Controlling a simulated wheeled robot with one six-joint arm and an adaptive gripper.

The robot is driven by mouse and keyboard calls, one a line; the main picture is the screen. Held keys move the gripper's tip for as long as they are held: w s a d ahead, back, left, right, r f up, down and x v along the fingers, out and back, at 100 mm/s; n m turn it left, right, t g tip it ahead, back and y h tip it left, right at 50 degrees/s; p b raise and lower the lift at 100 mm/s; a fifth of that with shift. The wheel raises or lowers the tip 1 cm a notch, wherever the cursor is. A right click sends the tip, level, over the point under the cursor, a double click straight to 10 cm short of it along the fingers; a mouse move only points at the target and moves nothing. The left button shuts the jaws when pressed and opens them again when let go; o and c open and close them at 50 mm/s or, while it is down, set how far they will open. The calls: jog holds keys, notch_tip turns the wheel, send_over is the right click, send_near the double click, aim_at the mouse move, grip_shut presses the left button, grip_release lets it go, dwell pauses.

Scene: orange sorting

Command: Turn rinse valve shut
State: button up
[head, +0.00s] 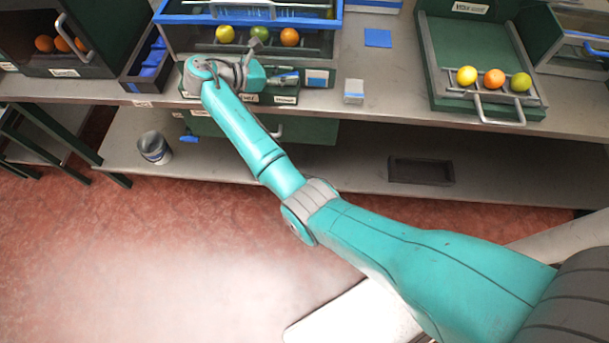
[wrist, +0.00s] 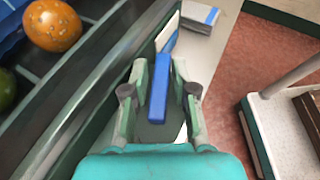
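A blue bar-shaped handle (wrist: 160,92), which looks like the valve lever, lies lengthwise between the fingers of my gripper (wrist: 160,78) in the wrist view. The fingers stand on either side of it, with narrow gaps showing, so the gripper looks open around the handle and not clamped on it. In the head view my gripper (head: 282,79) is at the front of the bench, below the blue-edged fruit rack. The valve body cannot be made out there.
The blue-edged rack (head: 190,52) holds several fruits just behind my gripper. A small grey block (head: 353,91) sits to its right on the bench (head: 390,95). A green tray (head: 455,50) with 3 fruits stands farther right. A bucket (head: 154,148) is on the lower shelf.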

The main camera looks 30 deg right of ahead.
jog(key=n+t, duration=0.5)
jog(key=t, duration=0.1)
jog(key=shift+s+n+t+y, duration=0.1)
jog(key=shift+n+t+y, duration=0.2)
jog(key=shift+y, duration=0.1)
jog(key=shift+a+n+t, duration=0.15)
jog(key=shift+n+t, duration=0.25)
jog(key=v, duration=1)
jog(key=s+f+t+y, duration=0.4)
jog(key=s+f+y, duration=0.1)
jog(key=s+f, duration=0.45)
jog(key=s+f+m+t+y, duration=0.1)
jog(key=s+y, duration=0.4)
jog(key=s, duration=0.8)
jog(key=shift+s+a+f+t, duration=0.35)
jog(key=shift+a+f+t, duration=0.15)
jog(key=shift+t, duration=0.1)
